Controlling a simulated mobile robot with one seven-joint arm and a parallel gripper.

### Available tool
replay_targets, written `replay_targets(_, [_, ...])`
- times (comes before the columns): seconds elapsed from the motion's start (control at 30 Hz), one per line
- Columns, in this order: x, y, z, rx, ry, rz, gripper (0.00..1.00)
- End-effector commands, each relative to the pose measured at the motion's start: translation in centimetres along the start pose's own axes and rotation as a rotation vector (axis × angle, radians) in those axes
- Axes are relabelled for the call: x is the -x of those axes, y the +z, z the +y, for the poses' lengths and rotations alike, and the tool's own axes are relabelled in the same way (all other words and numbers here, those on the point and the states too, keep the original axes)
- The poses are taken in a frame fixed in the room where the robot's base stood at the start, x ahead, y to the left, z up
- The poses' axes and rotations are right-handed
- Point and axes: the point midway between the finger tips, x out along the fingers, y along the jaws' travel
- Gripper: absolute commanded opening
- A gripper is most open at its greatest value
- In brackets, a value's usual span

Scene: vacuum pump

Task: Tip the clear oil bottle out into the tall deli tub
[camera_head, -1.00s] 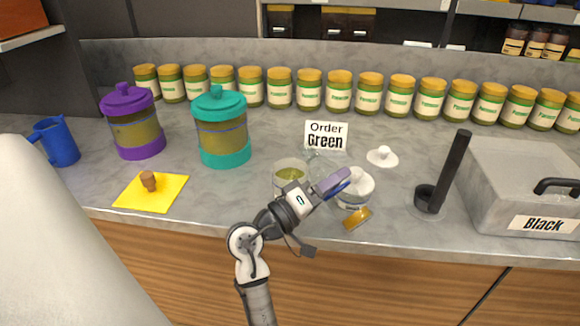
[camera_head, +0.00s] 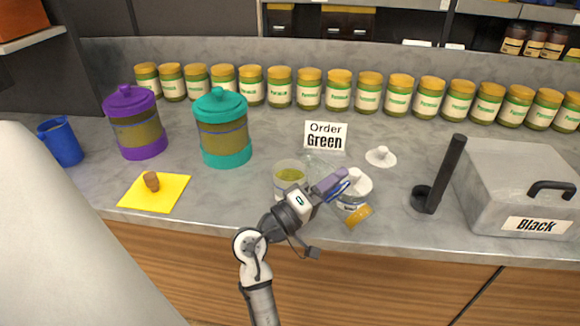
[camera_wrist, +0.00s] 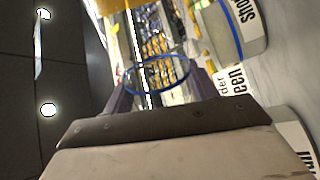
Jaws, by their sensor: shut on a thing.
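My gripper (camera_head: 336,184) is at the front of the counter, just right of a clear tub (camera_head: 289,170) that looks like the tall deli tub and holds yellow-green contents. In the wrist view, the gripper (camera_wrist: 158,85) is shut on a clear thing with a blue ring (camera_wrist: 160,92), which I take to be the clear oil bottle. The view is strongly rolled, so the hold looks tilted. In the head view the bottle is faint against the counter, and I cannot tell whether oil is flowing.
A white-lidded container (camera_head: 357,184) stands close right of the gripper, with an amber piece (camera_head: 359,215) before it. The Order Green sign (camera_head: 325,137) stands behind. A black upright handle (camera_head: 446,170) and grey box (camera_head: 520,180) are right. Teal (camera_head: 222,140) and purple (camera_head: 140,147) canisters are left.

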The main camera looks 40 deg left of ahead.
Motion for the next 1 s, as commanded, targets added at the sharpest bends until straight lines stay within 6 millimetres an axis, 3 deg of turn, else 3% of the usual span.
replay_targets(1.0, [-0.04,-0.60,0.22,0.134,0.001,0.036,0.26])
